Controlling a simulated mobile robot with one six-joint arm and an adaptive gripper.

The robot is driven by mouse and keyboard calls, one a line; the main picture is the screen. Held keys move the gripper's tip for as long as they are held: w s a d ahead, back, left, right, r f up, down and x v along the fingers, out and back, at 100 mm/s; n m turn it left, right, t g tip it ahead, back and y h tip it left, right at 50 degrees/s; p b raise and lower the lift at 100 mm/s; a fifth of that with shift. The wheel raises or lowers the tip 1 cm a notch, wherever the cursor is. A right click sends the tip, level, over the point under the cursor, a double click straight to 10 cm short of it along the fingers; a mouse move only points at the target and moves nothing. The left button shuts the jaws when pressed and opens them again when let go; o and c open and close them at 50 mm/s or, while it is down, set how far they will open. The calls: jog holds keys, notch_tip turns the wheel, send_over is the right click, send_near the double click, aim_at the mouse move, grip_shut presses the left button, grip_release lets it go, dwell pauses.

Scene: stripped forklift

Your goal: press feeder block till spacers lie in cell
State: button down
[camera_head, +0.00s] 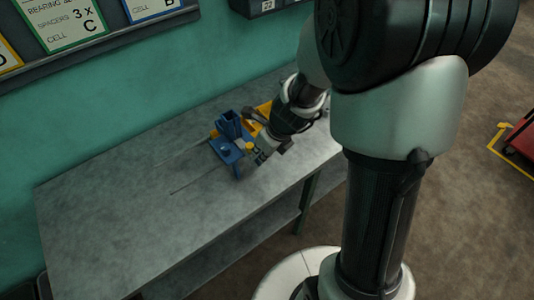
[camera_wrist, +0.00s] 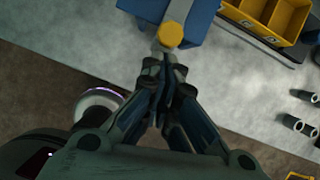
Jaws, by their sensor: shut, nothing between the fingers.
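The blue feeder (camera_head: 229,130) stands on the grey bench, and its end shows at the top of the wrist view (camera_wrist: 196,22). A yellow round-faced block (camera_wrist: 171,34) sticks out of the feeder's near end; it also shows in the head view (camera_head: 249,147). My gripper (camera_wrist: 167,62) is shut and empty, with its tips just short of the yellow block; I cannot tell whether they touch. A yellow tray (camera_wrist: 288,37) with cells lies beside the feeder. The cells that show look empty; the others are cut off or hidden. No spacers show clearly in the tray.
Several grey cylindrical parts (camera_wrist: 292,122) are on the bench to the right in the wrist view. Wall cards (camera_head: 66,24) read "bearing spacers 3x cell C" and "cell B". The bench's left part (camera_head: 110,210) is clear. A red cart (camera_head: 522,138) stands at far right.

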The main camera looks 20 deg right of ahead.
jog(key=w+p, duration=0.1)
jog(key=w+a+p, duration=0.1)
jog(key=w, duration=0.1)
jog(key=w+p, duration=0.2)
jog(key=shift+w+a, duration=0.2)
jog(key=shift+a, duration=0.15)
dwell(0.3)
